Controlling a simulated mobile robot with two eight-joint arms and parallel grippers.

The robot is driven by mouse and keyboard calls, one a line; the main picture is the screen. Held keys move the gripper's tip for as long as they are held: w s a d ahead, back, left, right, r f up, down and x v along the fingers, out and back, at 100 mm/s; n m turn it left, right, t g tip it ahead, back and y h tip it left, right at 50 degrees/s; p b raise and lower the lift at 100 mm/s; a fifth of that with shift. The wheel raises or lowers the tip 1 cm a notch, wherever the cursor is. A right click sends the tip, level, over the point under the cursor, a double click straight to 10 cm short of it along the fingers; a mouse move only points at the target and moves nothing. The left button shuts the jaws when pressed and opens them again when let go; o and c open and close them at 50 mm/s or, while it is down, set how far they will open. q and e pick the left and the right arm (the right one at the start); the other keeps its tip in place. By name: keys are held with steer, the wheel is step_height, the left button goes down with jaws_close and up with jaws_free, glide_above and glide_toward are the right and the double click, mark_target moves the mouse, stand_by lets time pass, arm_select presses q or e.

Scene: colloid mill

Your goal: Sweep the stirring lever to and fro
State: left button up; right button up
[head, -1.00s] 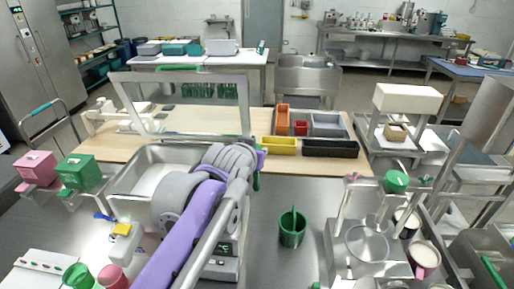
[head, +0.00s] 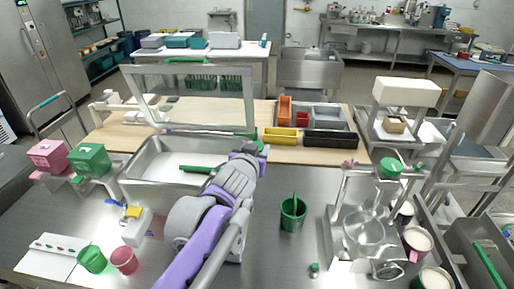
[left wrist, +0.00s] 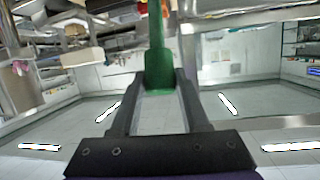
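My left gripper (head: 256,146) reaches in from the front on a purple and grey arm, at the right end of a steel vat (head: 140,187). In the left wrist view its two dark fingers (left wrist: 158,82) are closed against both sides of a green handle (left wrist: 158,50), which appears to be the stirring lever's grip. In the head view a green bar (head: 197,169) lies across the vat and runs behind my arm. A green piece (head: 245,135) also shows beside the gripper. My arm hides how these green parts join. My right gripper is out of view.
A green cup (head: 292,214) stands right of my arm, and a steel machine with a glass bowl (head: 364,230) farther right. Pink (head: 48,155) and green (head: 88,160) boxes stand left. Small cups (head: 91,259) are at the front left. Parts bins (head: 330,137) are behind.

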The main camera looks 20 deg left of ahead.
arm_select(q)
steer(key=o, duration=0.4)
steer(key=shift+s, duration=0.1)
steer(key=shift+c, duration=0.2)
steer(key=p+v, duration=0.1)
steer(key=v, duration=0.9)
steer(key=shift+s+r+p, duration=0.15)
steer(key=shift+s+p, duration=0.15)
steer(key=shift+s, duration=0.05)
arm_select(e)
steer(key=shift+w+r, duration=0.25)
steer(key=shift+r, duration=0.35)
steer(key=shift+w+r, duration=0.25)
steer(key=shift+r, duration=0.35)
arm_select(q)
steer(key=shift+d, duration=0.1)
